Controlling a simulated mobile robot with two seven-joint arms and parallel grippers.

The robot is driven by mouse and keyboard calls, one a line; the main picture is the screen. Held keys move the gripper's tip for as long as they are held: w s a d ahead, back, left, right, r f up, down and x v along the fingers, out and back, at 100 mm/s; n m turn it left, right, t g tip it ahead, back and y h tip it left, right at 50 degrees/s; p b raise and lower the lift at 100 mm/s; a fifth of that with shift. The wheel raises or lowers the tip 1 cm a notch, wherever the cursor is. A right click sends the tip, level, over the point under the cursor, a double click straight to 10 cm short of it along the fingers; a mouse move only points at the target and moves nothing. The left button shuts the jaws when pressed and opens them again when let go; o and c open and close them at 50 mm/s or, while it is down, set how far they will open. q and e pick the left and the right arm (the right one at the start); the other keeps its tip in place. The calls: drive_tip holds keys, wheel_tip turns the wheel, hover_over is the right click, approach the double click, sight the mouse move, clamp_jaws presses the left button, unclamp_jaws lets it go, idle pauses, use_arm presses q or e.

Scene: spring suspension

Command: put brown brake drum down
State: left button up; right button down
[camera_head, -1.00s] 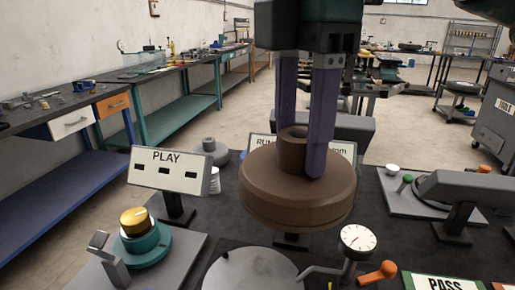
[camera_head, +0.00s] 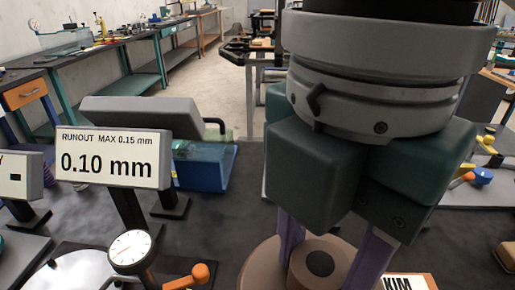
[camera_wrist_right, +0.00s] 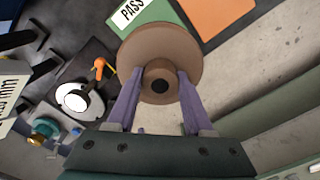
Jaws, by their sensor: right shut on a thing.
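The brown brake drum (camera_head: 262,272) is at the bottom of the head view, partly cut off. Its raised hub points up. The right wrist view shows more of the drum (camera_wrist_right: 160,45), over the edge of a green pad marked PASS (camera_wrist_right: 133,12). My right gripper (camera_head: 322,274) is shut on the hub, with one purple finger on each side; it also shows in the right wrist view (camera_wrist_right: 160,85). I cannot tell whether the drum touches the pad or hangs just above it. My left gripper is not in view.
An orange pad (camera_wrist_right: 220,14) lies beside the green one. To the left stand a dial gauge (camera_head: 130,250), an orange-knobbed lever (camera_head: 190,278) and a runout display reading 0.10 mm (camera_head: 112,160). A blue bin (camera_head: 205,168) is behind. Dark bench beyond the drum looks clear.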

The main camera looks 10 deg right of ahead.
wheel_tip(320, 180, down, 14)
drive_tip(key=shift+f+b, duration=0.25)
drive_tip(key=shift+b, duration=0.8)
drive_tip(key=shift+f, duration=0.1)
drive_tip(key=shift+f, duration=0.15)
drive_tip(key=shift+c, duration=1.5)
unclamp_jaws()
drive_tip(key=shift+d, duration=0.1)
